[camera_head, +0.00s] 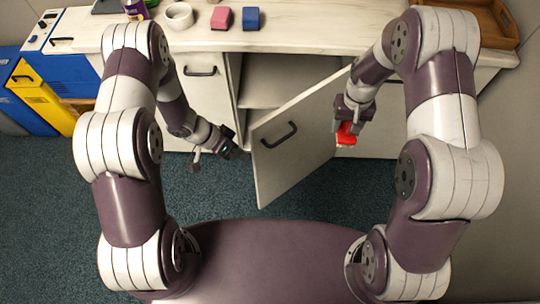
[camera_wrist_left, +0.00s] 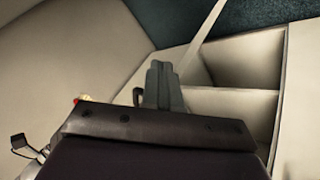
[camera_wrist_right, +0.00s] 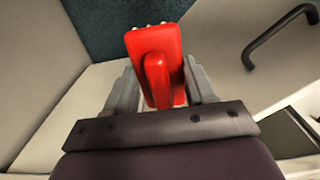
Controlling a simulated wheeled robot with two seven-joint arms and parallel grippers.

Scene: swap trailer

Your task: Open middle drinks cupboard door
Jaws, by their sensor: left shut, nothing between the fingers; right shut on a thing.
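The middle cupboard door (camera_head: 300,140) stands ajar, swung out from the white cabinet, with a dark bar handle (camera_head: 279,135) on its outer face. The shelves inside (camera_head: 262,85) show to the left of the door. My left gripper (camera_head: 240,153) is shut and empty, near the door's free edge; I cannot tell if it touches. It also shows shut in the left wrist view (camera_wrist_left: 163,85). My right gripper (camera_head: 347,122) is shut on a red object (camera_head: 346,135), to the right of the door. The right wrist view shows the red object (camera_wrist_right: 158,65) between the fingers and the handle at upper right.
The countertop (camera_head: 300,35) holds a tape roll (camera_head: 179,15), a pink block (camera_head: 221,18), a blue block (camera_head: 251,18), a purple can (camera_head: 135,9) and a wooden tray (camera_head: 485,22). A closed door (camera_head: 208,100) is left of the opening. Blue and yellow boxes stand far left.

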